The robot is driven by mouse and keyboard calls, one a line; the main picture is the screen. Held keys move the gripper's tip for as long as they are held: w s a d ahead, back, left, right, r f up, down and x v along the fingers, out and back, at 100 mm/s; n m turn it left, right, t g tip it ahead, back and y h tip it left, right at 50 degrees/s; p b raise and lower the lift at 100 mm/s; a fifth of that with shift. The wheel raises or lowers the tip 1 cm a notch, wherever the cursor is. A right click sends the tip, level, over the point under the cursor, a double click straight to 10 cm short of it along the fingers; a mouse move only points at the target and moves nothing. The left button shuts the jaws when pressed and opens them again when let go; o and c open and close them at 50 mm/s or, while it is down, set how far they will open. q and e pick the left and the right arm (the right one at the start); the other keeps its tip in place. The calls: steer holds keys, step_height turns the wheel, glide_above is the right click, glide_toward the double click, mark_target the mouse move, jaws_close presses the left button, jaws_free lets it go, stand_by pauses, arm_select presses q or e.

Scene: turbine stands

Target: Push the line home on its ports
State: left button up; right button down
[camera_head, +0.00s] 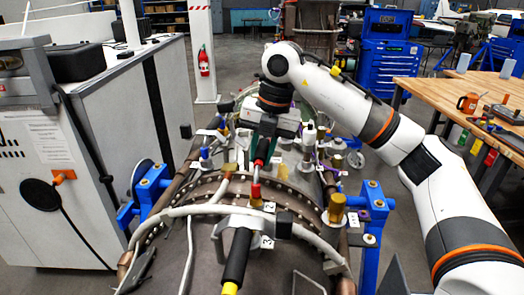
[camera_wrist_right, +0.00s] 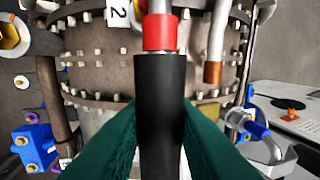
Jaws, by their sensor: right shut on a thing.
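My right gripper (camera_head: 265,155) reaches down from the right arm over the middle of the turbine casing. In the right wrist view, its dark green fingers (camera_wrist_right: 160,130) are shut on a black cylindrical sleeve of the line (camera_wrist_right: 160,85). A red collar (camera_wrist_right: 159,32) with a grey tube meets the sleeve's end, with a thin pale ring between them. In the head view the fingers hide most of the held part. Another black sleeve (camera_head: 237,255) with a yellow end lies nearer on the casing. My left gripper is not in view.
A bolted casing flange (camera_wrist_right: 95,92) and a copper-tipped grey tube (camera_wrist_right: 213,72) are close to the fingers. Blue stand brackets (camera_head: 374,215) flank the casing. A white cabinet (camera_head: 100,150) stands left; a wooden bench (camera_head: 450,95) with tools stands right.

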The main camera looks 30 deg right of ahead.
steer(key=shift+s+f, duration=0.15)
steer(key=shift+f, duration=0.4)
steer(key=c, duration=1.2)
jaws_free()
steer(key=shift+o, duration=0.3)
steer(key=shift+w, duration=0.2)
steer(key=shift+o, duration=0.9)
steer(key=shift+s+r, duration=0.1)
steer(key=shift+r, duration=0.05)
steer(key=shift+r, duration=0.1)
